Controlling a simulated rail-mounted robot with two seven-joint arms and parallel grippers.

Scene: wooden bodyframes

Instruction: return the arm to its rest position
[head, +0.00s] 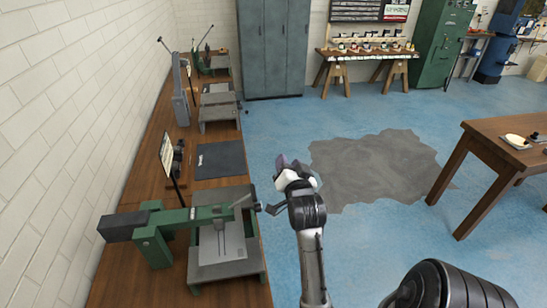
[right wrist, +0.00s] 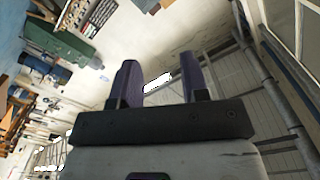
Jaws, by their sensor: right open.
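My right arm (head: 311,255) reaches up from the bottom middle of the head view. My right gripper (head: 283,162) is at its far end, over the blue floor just right of the workbench edge. In the right wrist view, the two purple fingers of my right gripper (right wrist: 158,80) stand apart with nothing between them. That view looks up toward the ceiling and far walls. My left gripper is not seen.
A wooden workbench (head: 146,187) runs along the left wall. A green lever machine (head: 153,245) stands on it, close to my right arm. A grey patch (head: 370,168) marks the open floor. A wooden table (head: 478,150) is at right, and grey lockers (head: 274,48) stand behind.

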